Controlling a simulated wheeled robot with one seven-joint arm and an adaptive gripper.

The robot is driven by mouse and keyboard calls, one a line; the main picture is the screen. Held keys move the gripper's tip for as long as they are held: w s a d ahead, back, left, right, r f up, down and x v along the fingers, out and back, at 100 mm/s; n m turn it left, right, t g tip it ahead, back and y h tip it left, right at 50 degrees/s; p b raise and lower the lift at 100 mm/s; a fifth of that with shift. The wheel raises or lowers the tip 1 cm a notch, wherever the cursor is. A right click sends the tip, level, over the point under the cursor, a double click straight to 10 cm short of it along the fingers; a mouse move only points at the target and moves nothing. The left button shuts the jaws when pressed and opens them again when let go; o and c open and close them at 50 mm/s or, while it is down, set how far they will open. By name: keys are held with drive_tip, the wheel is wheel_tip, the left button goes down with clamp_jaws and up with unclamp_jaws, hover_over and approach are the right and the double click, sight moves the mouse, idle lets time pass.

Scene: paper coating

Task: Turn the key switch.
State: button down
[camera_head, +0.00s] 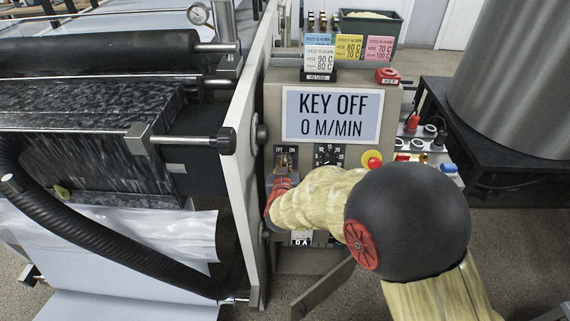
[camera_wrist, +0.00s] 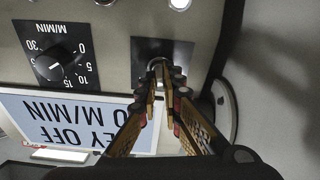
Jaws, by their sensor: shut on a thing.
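The key switch sits on a dark plate (camera_head: 286,150) marked OFF and ON, at the left of the control panel below the display. In the wrist view its plate (camera_wrist: 180,49) is beyond my fingers. My gripper (camera_wrist: 162,84) is shut on the key (camera_wrist: 156,64), whose top shows as a small metal ring between the fingertips. In the head view my arm hides the panel below the plate, and the fingertips are hard to make out. The display (camera_head: 333,114) reads KEY OFF, 0 M/MIN.
Right of the switch is a speed dial (camera_head: 328,155), also seen in the wrist view (camera_wrist: 49,63). A red button on a yellow base (camera_head: 373,160) is further right. Rollers and a white side frame (camera_head: 240,130) stand left, close to my gripper.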

drive_tip(key=m+b, duration=0.1)
drive_tip(key=m, duration=0.4)
drive_tip(key=shift+h, duration=0.4)
drive_tip(key=m, duration=0.2)
drive_tip(key=m+b, duration=0.1)
drive_tip(key=m, duration=0.2)
drive_tip(key=shift+g+h, duration=0.3)
drive_tip(key=shift+h, duration=0.1)
drive_tip(key=shift+m, duration=0.3)
drive_tip(key=c, duration=2)
unclamp_jaws()
drive_tip(key=shift+o, duration=0.2)
drive_tip(key=shift+s, duration=0.1)
drive_tip(key=v, duration=1.1)
drive_tip(key=shift+s, duration=0.35)
drive_tip(key=shift+a+r, duration=0.1)
